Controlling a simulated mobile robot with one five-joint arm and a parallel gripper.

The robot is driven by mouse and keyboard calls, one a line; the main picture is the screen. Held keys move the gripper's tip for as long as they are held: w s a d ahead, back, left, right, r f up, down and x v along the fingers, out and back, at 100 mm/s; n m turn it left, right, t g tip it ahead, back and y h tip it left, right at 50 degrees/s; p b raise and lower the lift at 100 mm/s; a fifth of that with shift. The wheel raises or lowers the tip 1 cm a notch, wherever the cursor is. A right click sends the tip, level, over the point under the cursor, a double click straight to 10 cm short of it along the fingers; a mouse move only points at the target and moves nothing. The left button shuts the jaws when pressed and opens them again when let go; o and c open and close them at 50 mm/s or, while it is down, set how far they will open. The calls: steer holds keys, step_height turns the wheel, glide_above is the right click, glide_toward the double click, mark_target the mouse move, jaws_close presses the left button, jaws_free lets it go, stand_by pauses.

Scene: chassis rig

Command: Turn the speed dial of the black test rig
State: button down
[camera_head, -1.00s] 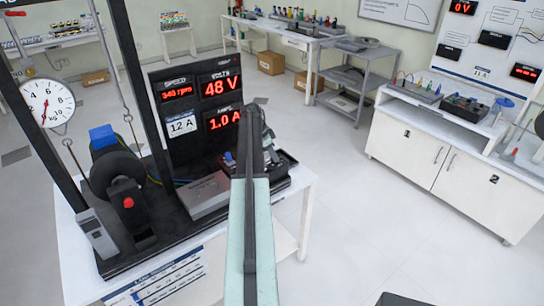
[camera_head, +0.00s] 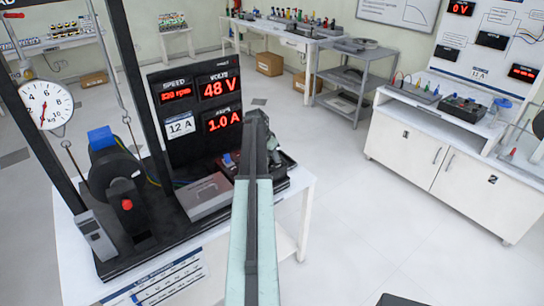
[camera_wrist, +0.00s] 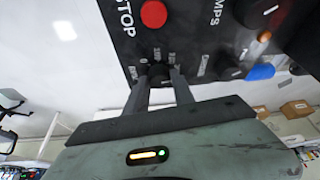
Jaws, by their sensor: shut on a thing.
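The black test rig (camera_head: 160,92) stands on a white table. Its panel shows a SPEED readout (camera_head: 177,94), 48 V (camera_head: 219,88) and 1.0 A (camera_head: 222,120). In the wrist view my gripper (camera_wrist: 159,78) is shut on a small dark dial (camera_wrist: 157,72) on the rig's black control panel (camera_wrist: 195,45). One finger is on each side of it, hiding much of it. Small white labels surround the dial. In the head view my arm hides the gripper tips and the dial.
A red STOP button (camera_wrist: 153,14) and other knobs (camera_wrist: 230,73) sit close by on the panel. The rig's motor (camera_head: 117,178), hanging scale (camera_head: 45,104) and grey box (camera_head: 206,196) are left of my arm. Clear floor (camera_head: 350,210) lies to the right.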

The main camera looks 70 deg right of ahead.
steer(key=n, duration=0.2)
steer(key=n+t, duration=0.1)
steer(key=n, duration=0.1)
steer(key=n+t, duration=0.1)
steer(key=n, duration=0.1)
steer(key=shift+s, duration=0.25)
steer(key=n+t, duration=0.1)
steer(key=n, duration=0.2)
steer(key=n+t, duration=0.1)
steer(key=n, duration=0.2)
steer(key=shift+s+d+n+t+y, duration=0.1)
steer(key=shift+s+n+t+y, duration=0.05)
steer(key=shift+n+t+y, duration=0.2)
steer(key=n+y, duration=0.1)
steer(key=n, duration=0.2)
steer(key=n+t+y, duration=0.1)
steer(key=n, duration=0.2)
steer(key=shift+d+n, duration=0.2)
steer(key=shift+n, duration=0.05)
steer(key=n+y, duration=0.1)
steer(key=n, duration=0.2)
steer(key=n+y, duration=0.1)
steer(key=n, duration=0.1)
steer(key=shift+n+t, duration=0.25)
steer(key=shift+n, duration=0.15)
steer(key=shift+y, duration=0.25)
steer(key=c, duration=1.1)
jaws_free()
